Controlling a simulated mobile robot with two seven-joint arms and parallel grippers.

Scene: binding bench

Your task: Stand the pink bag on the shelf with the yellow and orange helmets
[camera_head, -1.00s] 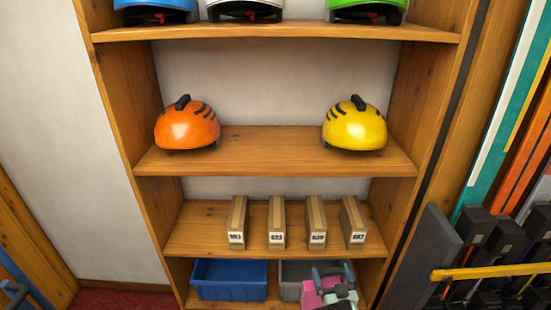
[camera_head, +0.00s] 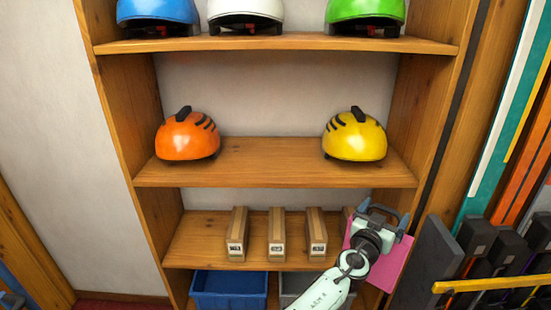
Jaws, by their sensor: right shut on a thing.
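The pink bag (camera_head: 393,265) is at the lower right, in front of the shelf with the boxes. My right gripper (camera_head: 379,214) is shut on it, and my wrist hides much of the bag. The orange helmet (camera_head: 187,136) stands at the left of the middle shelf (camera_head: 265,160), and the yellow helmet (camera_head: 355,137) stands at its right. The bag is lower than this shelf. My left gripper is not in view.
The shelf between the two helmets is bare. Blue, white (camera_head: 245,12) and green helmets stand on the shelf above. Upright boxes (camera_head: 277,235) stand below, one mostly hidden by the bag. A blue bin (camera_head: 229,289) is at the bottom. Skis and boots fill the right side.

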